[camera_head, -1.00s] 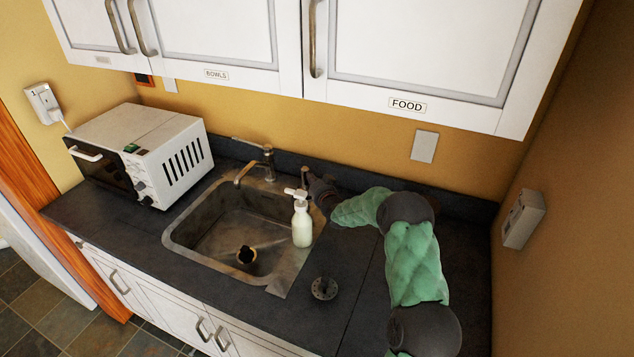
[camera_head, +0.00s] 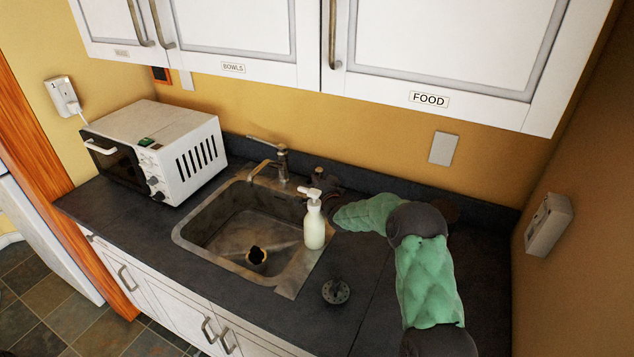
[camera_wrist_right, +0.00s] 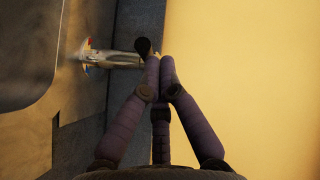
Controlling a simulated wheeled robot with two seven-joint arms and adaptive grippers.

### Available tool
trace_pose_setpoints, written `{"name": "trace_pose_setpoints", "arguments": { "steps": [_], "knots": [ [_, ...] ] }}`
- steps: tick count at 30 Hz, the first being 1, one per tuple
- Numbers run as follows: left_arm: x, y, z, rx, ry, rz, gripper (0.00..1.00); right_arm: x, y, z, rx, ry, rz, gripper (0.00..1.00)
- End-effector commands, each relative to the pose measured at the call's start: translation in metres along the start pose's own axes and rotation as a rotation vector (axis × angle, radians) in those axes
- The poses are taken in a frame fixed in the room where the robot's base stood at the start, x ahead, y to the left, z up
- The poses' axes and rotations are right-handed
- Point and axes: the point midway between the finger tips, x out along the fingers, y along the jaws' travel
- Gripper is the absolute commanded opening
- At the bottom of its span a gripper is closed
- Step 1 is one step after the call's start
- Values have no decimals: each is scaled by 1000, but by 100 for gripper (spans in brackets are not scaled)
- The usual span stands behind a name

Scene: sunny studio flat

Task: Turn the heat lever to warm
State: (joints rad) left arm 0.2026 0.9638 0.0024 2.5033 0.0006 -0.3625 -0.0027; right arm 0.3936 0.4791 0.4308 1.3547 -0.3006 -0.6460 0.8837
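A metal faucet (camera_head: 282,165) stands behind the sink, its thin lever (camera_head: 264,141) pointing up and left. The right wrist view shows a shiny metal faucet part (camera_wrist_right: 115,60) with small red and blue marks at its left end. My right gripper (camera_head: 322,178) is just right of the faucet, partly hidden behind the soap bottle. In the right wrist view its fingers (camera_wrist_right: 160,88) are drawn together, with their tips close to the metal part; I cannot tell if they touch. No held object shows. My left gripper is out of view.
A white soap bottle (camera_head: 314,222) stands at the right rim of the sink (camera_head: 205,238), close to my right gripper. A white toaster oven (camera_head: 165,150) stands at left. A round drain piece (camera_head: 336,291) lies on the dark counter. Cabinets hang above.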

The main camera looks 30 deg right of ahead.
Motion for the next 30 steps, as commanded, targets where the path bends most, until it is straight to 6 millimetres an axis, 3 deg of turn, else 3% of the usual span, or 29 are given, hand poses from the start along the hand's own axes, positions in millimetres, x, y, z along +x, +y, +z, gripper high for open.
{"name": "trace_pose_setpoints", "arguments": {
  "steps": [11,24,30],
  "knots": [
    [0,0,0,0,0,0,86,-1,-8,-6,-1,3,-4,0],
    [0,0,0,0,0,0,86,-11,-69,-44,-1,2,-3,0],
    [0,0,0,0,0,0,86,-13,-82,-52,0,0,-1,0]
  ]
}}
